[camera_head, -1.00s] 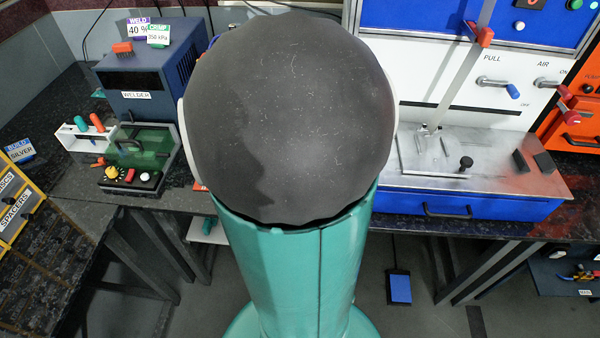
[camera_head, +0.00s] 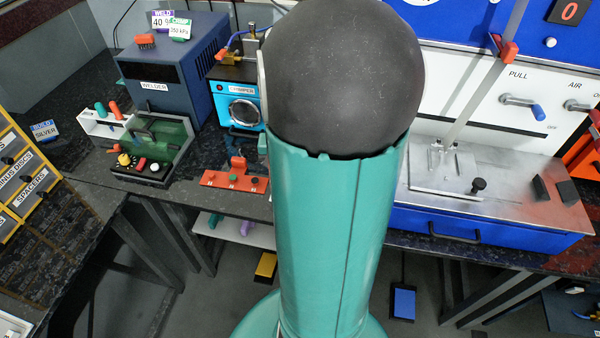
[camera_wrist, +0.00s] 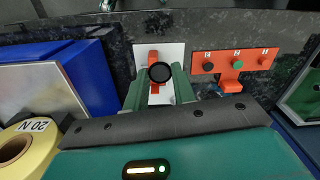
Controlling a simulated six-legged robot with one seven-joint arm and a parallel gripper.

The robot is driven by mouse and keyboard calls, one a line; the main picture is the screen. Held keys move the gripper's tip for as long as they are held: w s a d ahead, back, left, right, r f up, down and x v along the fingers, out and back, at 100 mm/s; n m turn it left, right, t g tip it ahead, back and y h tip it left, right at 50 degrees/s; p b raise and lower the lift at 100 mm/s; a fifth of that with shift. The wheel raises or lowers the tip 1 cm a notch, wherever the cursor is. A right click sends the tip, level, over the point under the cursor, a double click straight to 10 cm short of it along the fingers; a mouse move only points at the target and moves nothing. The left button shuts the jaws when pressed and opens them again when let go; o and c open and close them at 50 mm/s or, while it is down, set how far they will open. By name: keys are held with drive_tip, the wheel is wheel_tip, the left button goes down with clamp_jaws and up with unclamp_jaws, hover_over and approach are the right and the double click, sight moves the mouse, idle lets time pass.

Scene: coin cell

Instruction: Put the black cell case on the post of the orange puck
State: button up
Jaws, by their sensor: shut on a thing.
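In the wrist view, my gripper (camera_wrist: 160,82) has its two green fingers shut on a small round black thing, which I take to be the black cell case (camera_wrist: 160,72). Its round face is toward the camera. Behind it, an orange piece (camera_wrist: 153,56) shows on a white square plate, partly covered by the case. It may be the orange puck; its post cannot be made out. I cannot tell the gap between the case and the orange piece. In the head view my arm hides the gripper and the case.
An orange rack with knobs (camera_head: 235,178) stands at the bench's front edge, before the blue crimper (camera_head: 238,98). The welder (camera_head: 170,75) and a green-lidded box (camera_head: 155,150) are to the left. A blue and steel press unit (camera_head: 490,190) is to the right. A yellow roll (camera_wrist: 15,148) shows in the wrist view.

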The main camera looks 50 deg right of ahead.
drive_tip(key=d+f, duration=0.2)
drive_tip(key=w+d+f, duration=0.1)
drive_tip(key=d+f, duration=0.1)
drive_tip(key=d, duration=0.1)
drive_tip(key=w+d+f, duration=0.1)
drive_tip(key=d+f, duration=0.2)
drive_tip(key=shift+f, duration=0.1)
drive_tip(key=shift+d+f, duration=0.15)
drive_tip(key=shift+f, duration=1.55)
drive_tip(key=shift+f, duration=0.1)
drive_tip(key=o, duration=0.6)
drive_tip(key=shift+o, duration=0.2)
wheel_tip(320, 180, up, 12)
